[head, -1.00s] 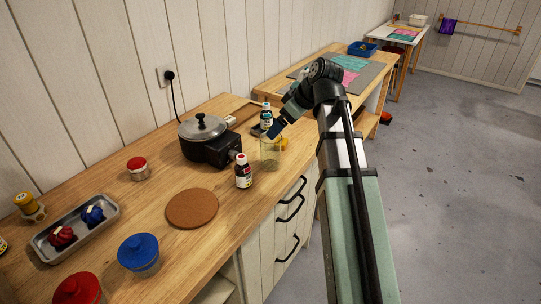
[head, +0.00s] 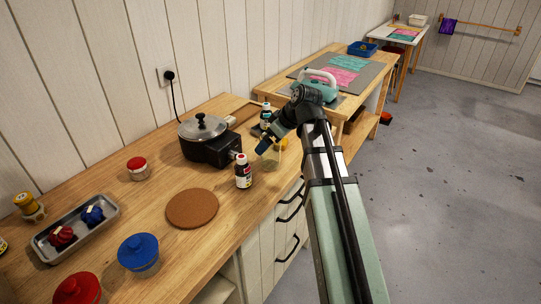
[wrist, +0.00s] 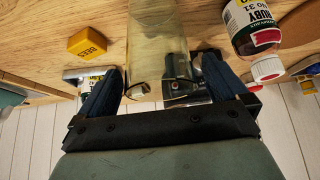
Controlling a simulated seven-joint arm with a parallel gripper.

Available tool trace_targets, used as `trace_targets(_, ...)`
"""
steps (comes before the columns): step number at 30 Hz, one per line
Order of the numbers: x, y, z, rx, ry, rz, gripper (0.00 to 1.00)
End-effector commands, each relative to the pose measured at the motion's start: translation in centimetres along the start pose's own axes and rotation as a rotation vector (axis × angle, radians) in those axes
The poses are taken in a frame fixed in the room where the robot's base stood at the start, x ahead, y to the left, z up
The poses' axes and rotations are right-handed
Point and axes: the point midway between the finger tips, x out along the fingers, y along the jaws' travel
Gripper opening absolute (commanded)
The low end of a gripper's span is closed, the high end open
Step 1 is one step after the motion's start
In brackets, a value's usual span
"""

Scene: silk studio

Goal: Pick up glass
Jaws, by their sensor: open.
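The glass (head: 272,160) is a clear, faintly yellowish vessel standing on the wooden counter, right of the dark bottle with the red label. My gripper (head: 262,147) is at the glass's upper part in the head view and partly covers it. In the wrist view the glass (wrist: 157,45) shows between the two spread fingers of my gripper (wrist: 160,82). The fingers are open, and I cannot tell whether either touches the glass.
A ruby dye bottle (wrist: 252,28) stands close by the glass; it also shows in the head view (head: 243,172). A yellow beeswax block (wrist: 88,43) lies on the other side. A lidded pot (head: 203,128) on a black burner (head: 208,150) and a cork mat (head: 192,208) are farther left.

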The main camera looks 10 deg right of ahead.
Motion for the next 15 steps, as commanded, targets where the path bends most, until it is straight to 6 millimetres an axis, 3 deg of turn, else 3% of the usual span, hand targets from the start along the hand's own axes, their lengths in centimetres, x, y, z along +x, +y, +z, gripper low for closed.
trace_targets(6, 2.3, 0.0, 0.0, 0.000, 0.000, 0.000, 1.00)
trace_targets(13, 2.4, 0.0, 0.0, 0.000, 0.000, 0.000, 1.00)
trace_targets(15, 2.4, 0.0, 0.0, 0.000, 0.000, 0.000, 0.95)
